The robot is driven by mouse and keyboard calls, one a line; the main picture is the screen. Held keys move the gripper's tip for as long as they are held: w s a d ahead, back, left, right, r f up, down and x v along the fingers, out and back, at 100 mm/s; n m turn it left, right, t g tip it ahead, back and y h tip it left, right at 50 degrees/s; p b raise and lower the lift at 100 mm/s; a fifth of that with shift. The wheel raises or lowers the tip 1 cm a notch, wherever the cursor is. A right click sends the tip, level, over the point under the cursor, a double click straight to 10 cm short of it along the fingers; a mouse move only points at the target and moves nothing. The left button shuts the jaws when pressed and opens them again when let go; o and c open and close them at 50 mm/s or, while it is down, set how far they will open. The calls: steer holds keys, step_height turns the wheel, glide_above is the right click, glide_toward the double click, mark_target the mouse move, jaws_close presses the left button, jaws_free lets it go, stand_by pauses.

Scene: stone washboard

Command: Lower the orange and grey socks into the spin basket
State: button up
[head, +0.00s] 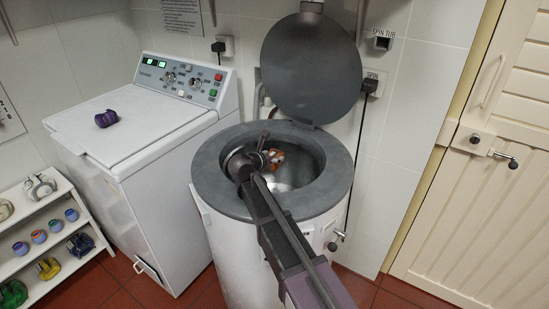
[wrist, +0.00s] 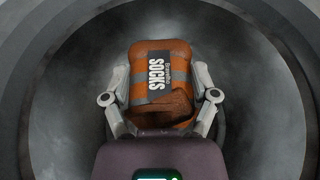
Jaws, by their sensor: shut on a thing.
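The orange and grey socks (wrist: 163,80) are a rolled bundle with a dark band that reads SOCKS. My gripper (wrist: 162,92) is shut on them, one finger on each side, in the wrist view. In the head view the socks (head: 275,156) show as a small orange patch within the opening of the round spin tub (head: 215,196), with my gripper (head: 270,157) over that opening. The basket's grey inner wall (wrist: 262,95) surrounds the socks in the wrist view. I cannot tell whether the socks touch the basket floor.
The tub's round grey lid (head: 312,68) stands open behind the opening. A white washing machine (head: 130,135) is on the left with a purple bundle (head: 106,118) on top. A white shelf (head: 42,228) with several small items is at the lower left. A cream slatted door (head: 480,210) is right.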

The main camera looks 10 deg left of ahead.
steer(key=o, duration=1.1)
steer(key=shift+o, duration=0.2)
steer(key=shift+r, duration=0.1)
